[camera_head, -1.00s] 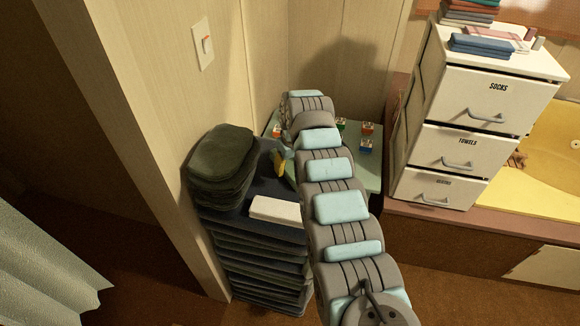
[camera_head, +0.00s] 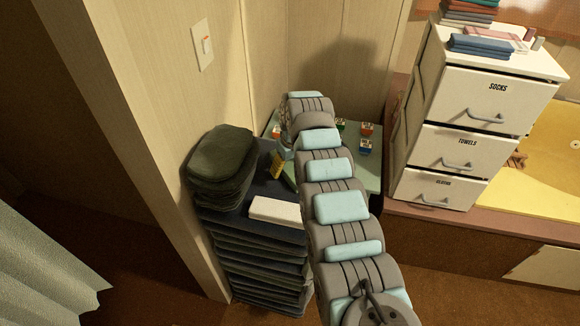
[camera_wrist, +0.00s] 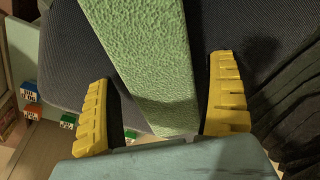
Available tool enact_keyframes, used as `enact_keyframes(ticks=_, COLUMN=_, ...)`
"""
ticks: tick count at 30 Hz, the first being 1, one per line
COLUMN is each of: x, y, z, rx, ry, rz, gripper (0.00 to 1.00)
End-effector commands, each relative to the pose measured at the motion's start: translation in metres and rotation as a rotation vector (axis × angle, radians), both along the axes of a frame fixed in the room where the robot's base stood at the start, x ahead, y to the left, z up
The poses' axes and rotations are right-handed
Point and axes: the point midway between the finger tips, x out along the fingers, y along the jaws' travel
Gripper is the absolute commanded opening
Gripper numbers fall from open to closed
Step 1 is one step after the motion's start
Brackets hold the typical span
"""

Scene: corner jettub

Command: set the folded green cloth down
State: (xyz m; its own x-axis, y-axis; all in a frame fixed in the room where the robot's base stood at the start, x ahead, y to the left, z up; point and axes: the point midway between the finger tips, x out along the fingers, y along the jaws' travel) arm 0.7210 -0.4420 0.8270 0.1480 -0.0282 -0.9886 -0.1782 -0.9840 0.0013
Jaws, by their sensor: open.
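The folded green cloth (camera_wrist: 150,55) runs as a long pale strip between the two yellow fingers of my gripper (camera_wrist: 158,68) in the wrist view. The fingers are open, with a gap on each side of the cloth. Dark navy fabric lies behind the cloth, and it appears to rest there; exact contact is hard to see. In the head view, one yellow finger of my gripper (camera_head: 277,165) shows over the navy stack (camera_head: 262,187). Only a sliver of the green cloth (camera_head: 289,174) shows beside it; my arm hides the rest.
A dark green folded pile (camera_head: 222,160) and a white block (camera_head: 274,209) sit on the navy stack. Small colourful boxes (camera_head: 366,146) stand on a pale surface behind. A white drawer unit (camera_head: 470,110) is to the right. A wall with a switch (camera_head: 204,45) is close left.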

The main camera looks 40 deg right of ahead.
Motion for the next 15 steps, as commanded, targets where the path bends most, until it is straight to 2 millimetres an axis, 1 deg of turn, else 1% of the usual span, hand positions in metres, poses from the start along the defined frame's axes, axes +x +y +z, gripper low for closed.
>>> enact_keyframes(ticks=3, x=0.0, y=0.0, z=0.0, rx=0.0, ry=0.0, rz=0.0, gripper=0.87)
enact_keyframes(ticks=8, x=-0.001, y=0.001, z=0.007, rx=0.001, ry=0.002, rz=0.001, gripper=0.87)
enact_keyframes(ticks=15, x=-0.003, y=0.001, z=0.022, rx=0.001, ry=-0.002, rz=0.0, gripper=0.87)
